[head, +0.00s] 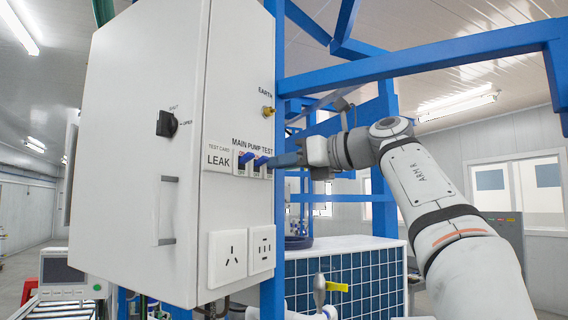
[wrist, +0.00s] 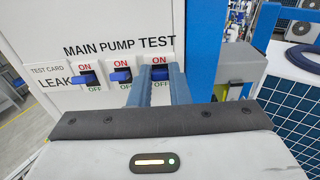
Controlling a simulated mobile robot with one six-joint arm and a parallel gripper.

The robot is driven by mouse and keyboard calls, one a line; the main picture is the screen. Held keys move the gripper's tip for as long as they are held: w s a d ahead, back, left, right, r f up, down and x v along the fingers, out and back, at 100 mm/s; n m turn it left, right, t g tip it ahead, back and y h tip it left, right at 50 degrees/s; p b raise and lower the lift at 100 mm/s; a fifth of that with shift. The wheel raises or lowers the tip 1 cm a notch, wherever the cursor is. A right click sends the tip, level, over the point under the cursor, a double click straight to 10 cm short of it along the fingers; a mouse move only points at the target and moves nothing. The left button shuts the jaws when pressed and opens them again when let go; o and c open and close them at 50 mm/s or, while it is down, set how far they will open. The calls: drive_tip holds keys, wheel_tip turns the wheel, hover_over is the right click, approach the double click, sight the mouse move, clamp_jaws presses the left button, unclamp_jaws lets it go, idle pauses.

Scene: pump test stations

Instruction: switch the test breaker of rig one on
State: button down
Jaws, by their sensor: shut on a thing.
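The panel (wrist: 50,25) carries a row of breakers under the words MAIN PUMP TEST, each with a blue lever and ON above, OFF below. The test breaker (wrist: 160,73) is the rightmost. My gripper (wrist: 158,82) is shut on its lever, one blue finger on each side. I cannot tell clearly whether this lever stands at ON or OFF. The pump breaker (wrist: 122,76) is just left of my left finger, and the main breaker (wrist: 88,78) is further left. In the head view my gripper (head: 272,161) reaches the panel from the right and partly hides the breakers.
The white cabinet (head: 140,130) has a black rotary switch (head: 167,124), an EARTH knob (head: 267,111) and sockets (head: 228,258). A blue frame post (head: 279,220) stands close to the right of the breakers.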

idle(0.4)
drive_tip(key=c, duration=1.4)
unclamp_jaws()
drive_tip(key=shift+o, duration=0.2)
drive_tip(key=b+v, duration=0.1)
drive_tip(key=v, duration=0.6)
drive_tip(key=shift+s+d, duration=0.25)
drive_tip(key=shift+d, duration=0.05)
